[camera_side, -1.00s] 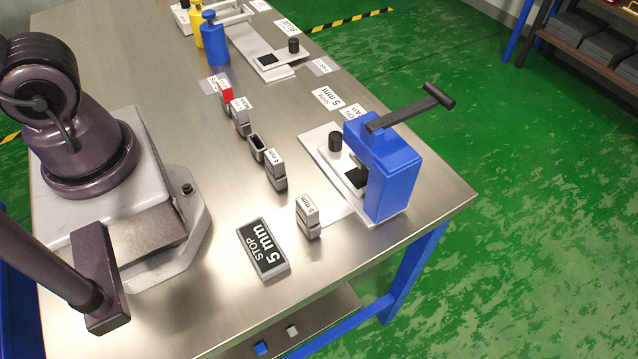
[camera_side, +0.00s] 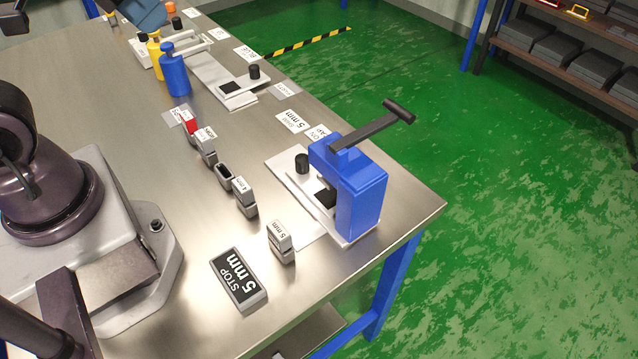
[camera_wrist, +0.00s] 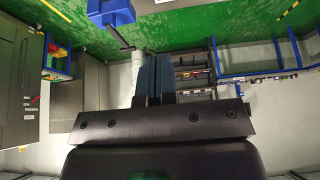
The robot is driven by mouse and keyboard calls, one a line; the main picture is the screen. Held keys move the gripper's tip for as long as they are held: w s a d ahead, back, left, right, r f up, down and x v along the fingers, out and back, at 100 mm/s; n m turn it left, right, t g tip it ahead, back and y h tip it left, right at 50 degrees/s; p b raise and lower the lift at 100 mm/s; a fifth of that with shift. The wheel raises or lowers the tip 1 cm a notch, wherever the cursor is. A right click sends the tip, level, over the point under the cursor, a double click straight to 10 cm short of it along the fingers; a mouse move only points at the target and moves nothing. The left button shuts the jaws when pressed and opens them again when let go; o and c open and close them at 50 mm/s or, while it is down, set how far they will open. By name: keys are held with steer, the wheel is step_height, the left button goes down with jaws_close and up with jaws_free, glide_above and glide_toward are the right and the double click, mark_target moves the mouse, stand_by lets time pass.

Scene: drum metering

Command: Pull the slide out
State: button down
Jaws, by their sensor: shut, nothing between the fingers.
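The blue press (camera_side: 361,196) with a black lever (camera_side: 372,127) stands near the table's right corner. A second pale slide (camera_side: 212,78) with a black knob (camera_side: 254,72) lies farther back. In the wrist view, the blue press (camera_wrist: 112,12) is at the top edge, its slide out of sight. My gripper (camera_wrist: 153,62) is shut and empty there, apart from the press. The side view does not show my gripper clearly.
A "STOP 5 mm" block (camera_side: 238,278) lies at the table front. Grey stamp-like blocks (camera_side: 281,241) stand in a row left of the press. Blue (camera_side: 174,75) and yellow (camera_side: 155,52) bottles stand farther back. The table's middle left is bare.

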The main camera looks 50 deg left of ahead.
steer(key=c, duration=1.4)
jaws_free()
steer(key=shift+f, duration=0.2)
steer(key=o, duration=0.5)
steer(key=shift+w+d+f+g, duration=0.1)
steer(key=shift+w+f+g, duration=0.3)
steer(key=shift+f, duration=0.2)
steer(key=shift+w+f+g, duration=0.3)
steer(key=shift+f+g, duration=0.2)
steer(key=shift+f, duration=0.05)
steer(key=shift+o, duration=0.2)
steer(key=m+g, duration=0.4)
steer(key=m, duration=1.1)
glide_toward(303, 158)
step_height(303, 158, down, 11)
steer(key=shift+r, duration=0.1)
steer(key=shift+c, duration=0.4)
